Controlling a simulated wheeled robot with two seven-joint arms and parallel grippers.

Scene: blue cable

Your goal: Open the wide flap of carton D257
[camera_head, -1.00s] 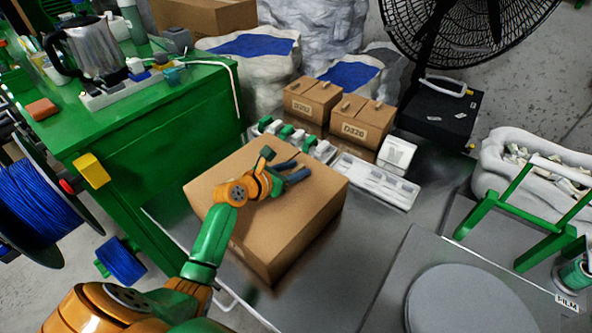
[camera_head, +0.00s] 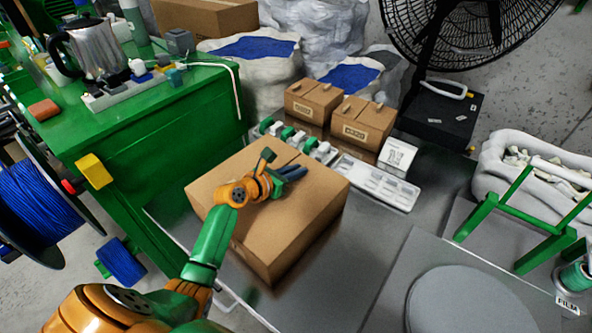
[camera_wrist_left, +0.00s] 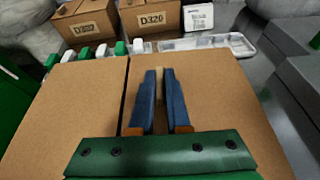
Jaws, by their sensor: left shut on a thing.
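A large brown carton (camera_head: 300,222) stands on the grey surface, its top closed, with no label visible on the sides I see. A seam crosses its top, with the wide flap (camera_wrist_left: 215,100) on the right in the left wrist view. My left gripper (camera_head: 302,176) is over this top. Its blue fingers (camera_wrist_left: 160,74) are shut on a small pale tab (camera_wrist_left: 158,73) standing up from the flap, mostly hidden between them. My right gripper is not in view.
A green bench (camera_head: 150,140) is left; grey surface is free right.

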